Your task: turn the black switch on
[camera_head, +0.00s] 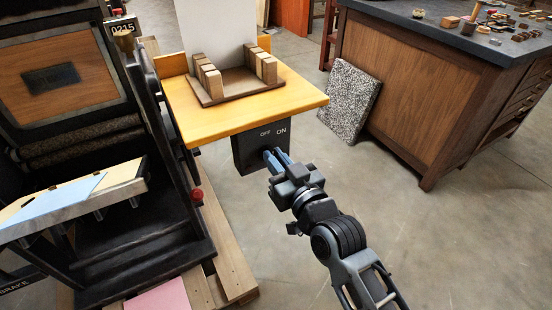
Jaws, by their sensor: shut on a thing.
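The black switch box (248,151) hangs under the front edge of a yellow wooden shelf (240,120). Its face carries the white words OFF on the left and ON on the right. My gripper (276,156) is at the lower right of the box's face, just below the lettering. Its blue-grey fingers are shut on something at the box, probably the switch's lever. The fingers hide the lever, so its exact position cannot be seen.
A wooden rack (232,84) with several blocks stands on the shelf. A dark hand press (110,230) stands at left on a wooden pallet (228,250). A speckled slab (348,98) leans against a wooden cabinet (410,85) at right. The floor between is clear.

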